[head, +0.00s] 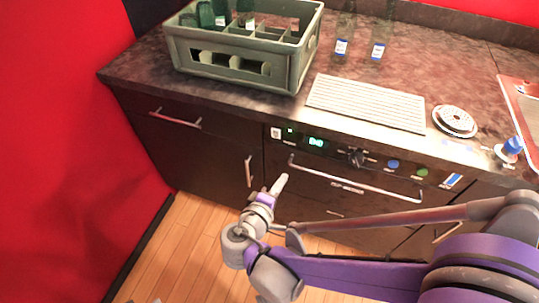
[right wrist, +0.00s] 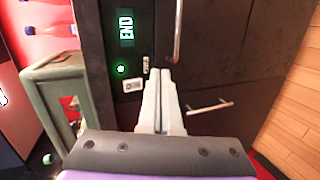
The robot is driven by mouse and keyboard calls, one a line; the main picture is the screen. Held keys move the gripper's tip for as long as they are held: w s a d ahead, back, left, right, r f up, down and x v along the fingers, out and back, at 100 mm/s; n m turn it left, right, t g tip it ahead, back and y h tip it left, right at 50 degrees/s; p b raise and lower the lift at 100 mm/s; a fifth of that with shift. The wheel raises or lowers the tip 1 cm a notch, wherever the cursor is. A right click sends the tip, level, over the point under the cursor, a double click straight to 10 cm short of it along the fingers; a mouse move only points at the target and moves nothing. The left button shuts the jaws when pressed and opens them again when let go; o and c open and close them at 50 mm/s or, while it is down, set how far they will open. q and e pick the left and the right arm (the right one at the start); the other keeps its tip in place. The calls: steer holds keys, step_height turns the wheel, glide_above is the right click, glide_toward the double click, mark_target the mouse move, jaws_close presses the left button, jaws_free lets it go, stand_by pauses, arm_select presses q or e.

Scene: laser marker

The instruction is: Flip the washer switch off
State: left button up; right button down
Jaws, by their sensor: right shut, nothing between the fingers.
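The washer (head: 345,175) is a dark built-in front under the counter with a long bar handle. Its control panel has a lit green "END" display (head: 316,142), which also shows in the right wrist view (right wrist: 125,28). A small white switch plate (head: 276,133) sits at the panel's left end, and in the right wrist view (right wrist: 132,85) it lies just left of my fingertips. A small pale part (right wrist: 146,65) is beside it; its position is unclear. My right gripper (head: 283,181) is shut and empty, below and in front of the panel, apparently not touching it.
The washer handle (head: 350,185) projects near my gripper. Wooden floor is clear at lower left.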

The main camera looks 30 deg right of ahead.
mark_target(276, 132)
arm_select(q)
step_height(276, 132, down, 7)
steer(key=b, duration=0.4)
steer(key=shift+w, duration=0.35)
arm_select(e)
steer(key=w+a+n+t+h, duration=0.1)
steer(key=w+a+t+h, duration=0.2)
steer(key=a, duration=0.3)
steer(key=shift+w+f+n+t+h, duration=0.15)
steer(key=shift+n+t+h, duration=0.15)
steer(key=shift+t, duration=0.5)
steer(key=shift+a, duration=0.1)
arm_select(q)
steer(key=shift+w+f+b, duration=0.1)
steer(key=shift+f+b, duration=0.6)
steer(key=shift+b, duration=0.05)
arm_select(e)
steer(key=x, duration=1.4)
arm_select(q)
steer(key=shift+r, duration=0.1)
